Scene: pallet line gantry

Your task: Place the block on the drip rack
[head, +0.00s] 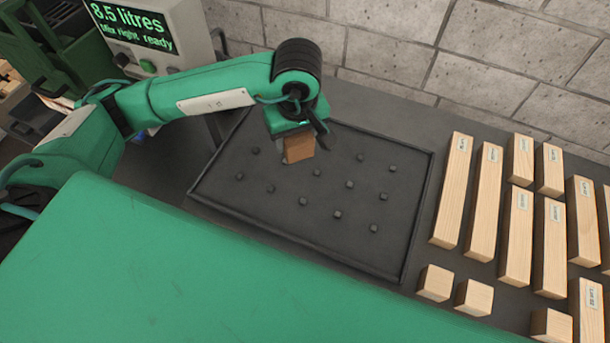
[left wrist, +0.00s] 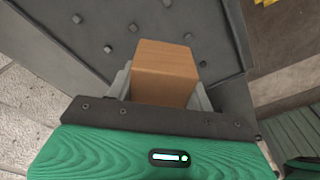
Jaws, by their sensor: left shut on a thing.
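The brown wooden block (head: 298,149) is between the fingers of my left gripper (head: 297,158), which is shut on it. It also shows in the left wrist view (left wrist: 165,68), jutting out past the fingertips. The drip rack (head: 395,255) is a dark rimmed tray with several small studs, lying on the grey bench. The block is over the rack's upper middle part. I cannot tell whether the block touches the studs. In the left wrist view the rack (left wrist: 85,60) lies beyond the block. My right gripper is not in view.
Several pale labelled timber pieces (head: 453,190) and small pale cubes (head: 434,283) lie on the bench right of the rack. A display box (head: 150,35) reading "8.5 litres" stands at the upper left. A block wall (head: 400,40) runs behind. Most of the rack is clear.

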